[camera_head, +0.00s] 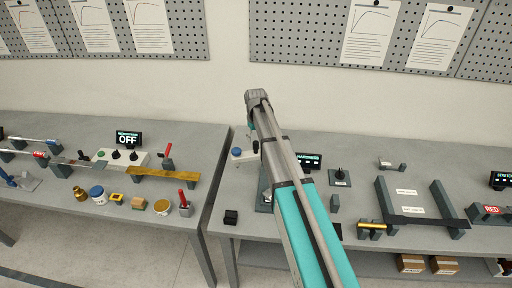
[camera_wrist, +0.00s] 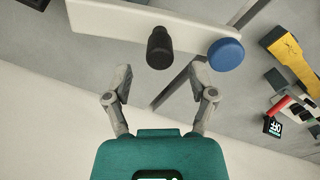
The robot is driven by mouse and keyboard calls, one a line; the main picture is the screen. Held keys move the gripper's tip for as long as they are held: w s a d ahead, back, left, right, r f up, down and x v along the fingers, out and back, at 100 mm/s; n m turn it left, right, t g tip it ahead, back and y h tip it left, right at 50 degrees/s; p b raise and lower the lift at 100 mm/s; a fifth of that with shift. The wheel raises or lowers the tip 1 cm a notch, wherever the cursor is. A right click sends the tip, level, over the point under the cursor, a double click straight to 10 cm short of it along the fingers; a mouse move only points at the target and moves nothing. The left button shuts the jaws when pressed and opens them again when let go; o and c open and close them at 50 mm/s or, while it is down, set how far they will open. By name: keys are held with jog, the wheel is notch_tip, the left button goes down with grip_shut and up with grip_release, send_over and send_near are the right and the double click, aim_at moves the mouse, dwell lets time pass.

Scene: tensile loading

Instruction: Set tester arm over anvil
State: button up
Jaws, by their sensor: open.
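The tester arm is a white beam (camera_wrist: 185,27) with an upright black knob (camera_wrist: 160,48) and a round blue cap (camera_wrist: 225,54) near its end. The tester's display (camera_head: 309,160) reads hardness. My arm hides most of the tester body and base; I cannot make out the anvil.
The left table (camera_head: 200,160) holds an OFF display (camera_head: 129,140), a white control box (camera_head: 122,158) and several small tools. The right table holds a black dial (camera_head: 340,176), a dark frame (camera_head: 415,217) and a small black block (camera_head: 231,217).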

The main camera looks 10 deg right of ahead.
aim_at(256, 142)
jog(key=shift+f+b, duration=1.15)
jog(key=shift+f, duration=0.35)
grip_shut()
